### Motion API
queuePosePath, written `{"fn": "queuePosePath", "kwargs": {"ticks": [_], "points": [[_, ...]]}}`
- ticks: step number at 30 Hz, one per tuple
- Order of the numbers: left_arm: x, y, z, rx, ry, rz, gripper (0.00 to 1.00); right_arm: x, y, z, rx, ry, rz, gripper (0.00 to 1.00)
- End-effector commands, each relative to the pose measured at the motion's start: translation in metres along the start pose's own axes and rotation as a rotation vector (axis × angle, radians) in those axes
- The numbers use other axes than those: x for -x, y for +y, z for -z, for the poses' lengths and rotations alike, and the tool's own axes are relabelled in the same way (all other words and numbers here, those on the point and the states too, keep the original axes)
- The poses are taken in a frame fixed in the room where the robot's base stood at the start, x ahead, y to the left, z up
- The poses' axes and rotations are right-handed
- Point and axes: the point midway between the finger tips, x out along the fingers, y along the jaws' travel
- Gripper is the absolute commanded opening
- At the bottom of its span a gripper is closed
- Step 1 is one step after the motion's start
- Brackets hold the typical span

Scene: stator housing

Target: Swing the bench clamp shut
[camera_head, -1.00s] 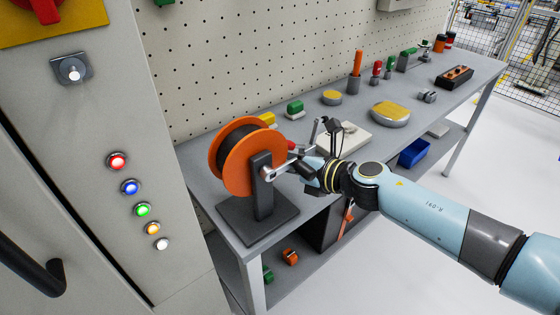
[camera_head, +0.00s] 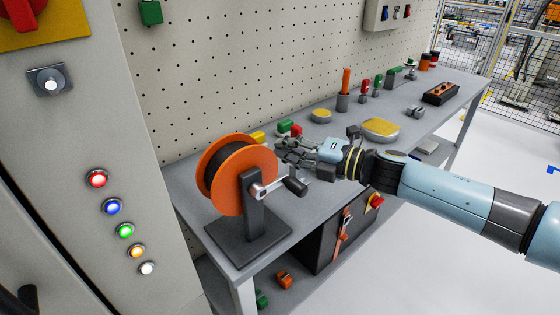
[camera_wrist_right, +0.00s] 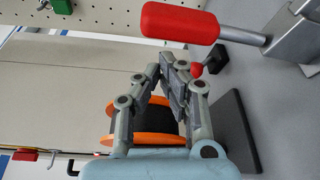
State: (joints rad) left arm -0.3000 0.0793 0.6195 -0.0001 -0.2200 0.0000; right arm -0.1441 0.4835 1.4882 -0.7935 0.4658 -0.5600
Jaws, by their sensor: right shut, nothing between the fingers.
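The bench clamp's red-handled lever (camera_wrist_right: 180,22) runs across the top of the right wrist view, with a metal rod leading to a grey metal body (camera_wrist_right: 298,32) at the upper right. In the head view a red tip (camera_head: 296,131) shows just behind my right gripper (camera_head: 284,151), whose hand hides most of the clamp area. My right gripper is shut and empty, over the bench beyond the orange reel. In the wrist view its fingertips (camera_wrist_right: 170,62) meet just below the red handle; I cannot tell whether they touch it. My left gripper is out of view.
The orange reel (camera_head: 250,170) on a dark stand has a crank (camera_head: 296,186) reaching towards my right arm. A yellow-topped disc (camera_head: 380,128) and several small coloured parts stand farther along the grey bench. A pegboard wall rises behind; a panel with lamps stands left.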

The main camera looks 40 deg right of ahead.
Motion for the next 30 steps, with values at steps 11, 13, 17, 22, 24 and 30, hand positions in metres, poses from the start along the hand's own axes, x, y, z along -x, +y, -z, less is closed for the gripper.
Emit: {"fn": "queuePosePath", "kwargs": {"ticks": [11,13,17,22,24,30], "points": [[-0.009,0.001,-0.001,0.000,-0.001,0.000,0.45,0.006,0.004,-0.018,-0.109,0.000,-0.038,0.00],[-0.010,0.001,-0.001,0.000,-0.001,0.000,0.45,0.007,0.004,-0.019,-0.109,0.000,-0.038,0.00],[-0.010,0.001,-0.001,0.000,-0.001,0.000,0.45,0.007,0.004,-0.021,-0.109,0.000,-0.038,0.00],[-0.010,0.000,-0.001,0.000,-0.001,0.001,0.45,0.008,0.005,-0.023,-0.108,-0.001,-0.037,0.00],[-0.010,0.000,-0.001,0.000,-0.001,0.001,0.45,0.008,0.005,-0.023,-0.107,-0.001,-0.037,0.00],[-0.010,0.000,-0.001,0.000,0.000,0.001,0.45,0.008,0.005,-0.024,-0.106,-0.002,-0.037,0.00]]}}
